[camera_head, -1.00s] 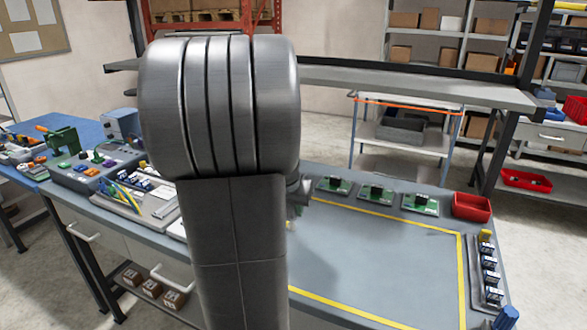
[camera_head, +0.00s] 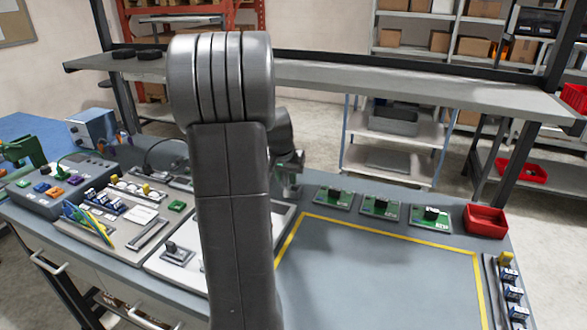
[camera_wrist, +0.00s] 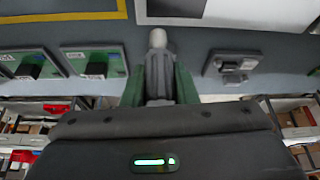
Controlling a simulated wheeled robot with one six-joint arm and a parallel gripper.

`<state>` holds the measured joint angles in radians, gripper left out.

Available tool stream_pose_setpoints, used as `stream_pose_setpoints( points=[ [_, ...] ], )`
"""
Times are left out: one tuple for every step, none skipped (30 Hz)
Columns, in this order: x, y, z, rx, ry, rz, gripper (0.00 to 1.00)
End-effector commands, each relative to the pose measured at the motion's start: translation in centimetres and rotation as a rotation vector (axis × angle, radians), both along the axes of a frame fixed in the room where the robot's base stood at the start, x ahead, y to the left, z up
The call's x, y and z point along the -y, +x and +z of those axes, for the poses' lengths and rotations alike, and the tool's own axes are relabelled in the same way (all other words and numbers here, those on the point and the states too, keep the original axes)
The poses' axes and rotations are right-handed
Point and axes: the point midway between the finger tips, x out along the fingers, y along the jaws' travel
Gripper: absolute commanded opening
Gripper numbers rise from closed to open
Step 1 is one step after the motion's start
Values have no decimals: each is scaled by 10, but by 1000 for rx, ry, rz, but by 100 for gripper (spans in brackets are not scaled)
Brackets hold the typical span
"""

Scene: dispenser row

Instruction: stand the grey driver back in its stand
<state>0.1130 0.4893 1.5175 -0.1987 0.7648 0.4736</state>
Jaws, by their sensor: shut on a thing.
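In the wrist view, my gripper (camera_wrist: 159,88) is shut on the grey driver (camera_wrist: 158,72), which sits between green-edged fingers with its light rounded end (camera_wrist: 157,38) pointing away from the palm. The wrist body hides the rest of the driver. In the head view, my gripper (camera_head: 290,185) is partly hidden behind my arm, above the bench near the yellow outline's far left corner; the driver cannot be made out there. I cannot identify the stand for certain. A small grey fixture (camera_wrist: 232,64) on the bench shows right of the gripper in the wrist view.
Several green circuit boards (camera_head: 380,205) and a red bin (camera_head: 485,220) line the bench's back edge. The yellow-outlined area (camera_head: 380,265) is clear where visible. A shelf (camera_head: 400,85) spans above the bench. A cluttered panel (camera_head: 110,205) lies left of my arm.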

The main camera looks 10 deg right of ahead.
Motion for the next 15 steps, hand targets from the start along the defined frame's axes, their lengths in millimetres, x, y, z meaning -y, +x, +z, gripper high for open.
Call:
stream_pose_setpoints(
  points=[
    [6, 11, 2, -1, 0, -1, 0],
    [9, 17, 3, 0, 0, -1, 0],
    [14, 25, 3, 0, 0, -1, 0],
    [17, 31, 2, 0, 0, -2, 0],
    [19, 37, 2, 0, 0, -1, 0],
    [23, 45, 2, 0, 0, 0, 0],
    [26, 50, 2, 0, 0, -1, 0],
    [28, 55, 2, 0, 0, -1, 0],
    [31, 60, 2, -1, 0, -1, 0],
    [33, 65, 2, 0, 0, -1, 0],
    [35, 68, 1, -1, 0, 0, 0],
    [37, 71, 2, 0, 0, 0, 0],
    [38, 73, 1, 1, 0, 0, 0],
    [39, 75, 1, 0, 0, 0, 0],
    [39, 77, 0, 0, 0, 0, 0]
  ],
)
